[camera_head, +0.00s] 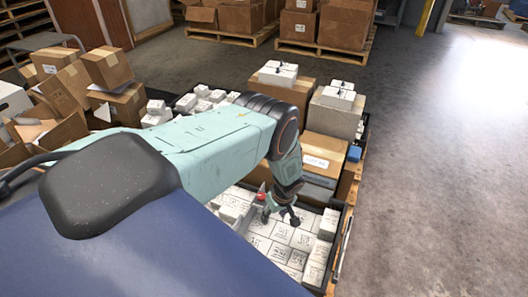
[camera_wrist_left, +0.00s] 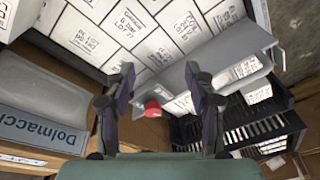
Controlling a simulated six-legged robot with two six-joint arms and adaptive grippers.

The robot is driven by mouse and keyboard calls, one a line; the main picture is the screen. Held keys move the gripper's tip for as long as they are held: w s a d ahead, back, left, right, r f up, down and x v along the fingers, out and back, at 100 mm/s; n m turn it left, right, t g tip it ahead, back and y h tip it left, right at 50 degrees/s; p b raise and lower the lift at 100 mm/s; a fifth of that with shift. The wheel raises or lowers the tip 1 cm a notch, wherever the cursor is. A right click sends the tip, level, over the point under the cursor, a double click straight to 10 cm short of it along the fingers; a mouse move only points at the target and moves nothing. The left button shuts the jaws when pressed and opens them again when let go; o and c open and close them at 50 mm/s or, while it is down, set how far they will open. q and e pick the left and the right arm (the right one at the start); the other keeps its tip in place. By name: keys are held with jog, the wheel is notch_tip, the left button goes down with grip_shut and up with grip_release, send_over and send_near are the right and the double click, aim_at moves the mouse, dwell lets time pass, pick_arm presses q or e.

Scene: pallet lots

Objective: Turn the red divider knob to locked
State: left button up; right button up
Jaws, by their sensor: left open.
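The red divider knob (camera_head: 261,196) shows beside the fingers of my left gripper (camera_head: 280,212) in the head view, low over the tray of white boxes. In the left wrist view the knob (camera_wrist_left: 153,108) lies between the two spread dark fingers of the left gripper (camera_wrist_left: 160,84), at the end of a grey divider (camera_wrist_left: 228,45). The fingers are open, with a gap on both sides of the knob. I cannot tell how deep the knob sits between them, nor which way it is turned. My right gripper is not in view.
White labelled boxes (camera_wrist_left: 140,28) fill the tray around the divider. A black slotted crate (camera_wrist_left: 244,138) and a grey bin (camera_wrist_left: 40,118) lie close to the gripper. Stacked cartons (camera_head: 325,152) stand behind my arm. The floor at right (camera_head: 440,180) is clear.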

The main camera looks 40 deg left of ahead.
aim_at(261, 196)
pick_arm(q)
jog(key=w+a+r+n+y, duration=0.2)
jog(key=w+a+r+n, duration=0.25)
jog(key=a, duration=0.25)
jog(key=shift+m, duration=0.25)
jog(key=b+x, duration=0.4)
jog(key=x, duration=0.1)
jog(key=w+b+x, duration=0.1)
jog(key=x, duration=0.1)
jog(key=shift+a+f+b, duration=0.2)
jog(key=shift+a+b, duration=0.1)
jog(key=shift+b, duration=0.1)
grip_shut()
jog(key=shift+r, duration=0.1)
